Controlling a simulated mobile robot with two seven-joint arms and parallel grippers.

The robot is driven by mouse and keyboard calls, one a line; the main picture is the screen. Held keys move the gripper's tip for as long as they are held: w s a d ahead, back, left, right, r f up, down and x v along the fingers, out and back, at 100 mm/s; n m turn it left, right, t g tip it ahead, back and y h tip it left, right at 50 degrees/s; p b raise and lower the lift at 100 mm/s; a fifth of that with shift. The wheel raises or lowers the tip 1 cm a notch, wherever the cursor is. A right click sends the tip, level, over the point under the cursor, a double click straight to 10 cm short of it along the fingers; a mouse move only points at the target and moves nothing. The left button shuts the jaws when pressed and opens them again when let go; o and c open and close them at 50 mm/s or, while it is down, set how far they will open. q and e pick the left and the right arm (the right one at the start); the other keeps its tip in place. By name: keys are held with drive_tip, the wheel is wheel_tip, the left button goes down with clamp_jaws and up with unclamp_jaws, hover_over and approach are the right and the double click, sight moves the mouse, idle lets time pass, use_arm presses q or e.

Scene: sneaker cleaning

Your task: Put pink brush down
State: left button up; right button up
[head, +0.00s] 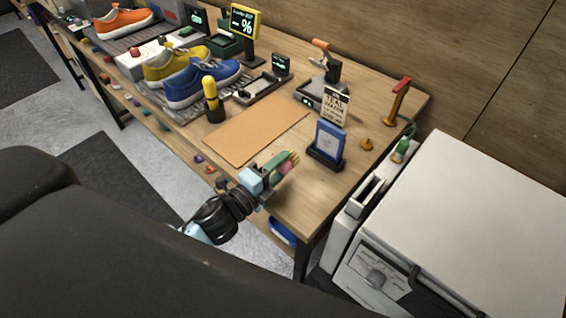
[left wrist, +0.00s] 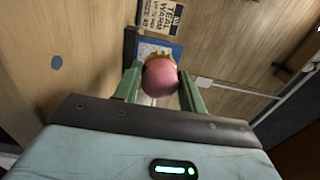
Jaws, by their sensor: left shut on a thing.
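My left gripper (head: 282,164) is shut on the pink brush (head: 287,167), near the front edge of the wooden table (head: 305,200). In the left wrist view the brush (left wrist: 160,78) shows as a rounded pink end between the two green fingers, with tan bristles beyond it. In the head view the fingers partly hide the brush. I cannot tell whether the brush touches the table. My right gripper is not in view.
An orange-brown mat (head: 257,130) lies left of the gripper. A blue card stand (head: 327,147) and a small sign (head: 334,105) stand just beyond it. Blue (head: 203,82) and yellow (head: 176,64) sneakers are farther back. A white appliance (head: 450,220) stands at right.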

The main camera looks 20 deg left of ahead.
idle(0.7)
use_arm(q)
drive_tip(key=shift+s+r, duration=0.2)
drive_tip(key=shift+s, duration=0.05)
drive_tip(key=s+a+r+n+t+y+p, duration=0.1)
drive_tip(key=s+a+r+n+y, duration=0.2)
drive_tip(key=s+r+y, duration=0.3)
drive_tip(key=s+r+n, duration=0.1)
drive_tip(key=s+r, duration=0.1)
drive_tip(key=s, duration=0.1)
drive_tip(key=shift+s, duration=0.4)
drive_tip(key=shift+w, duration=0.1)
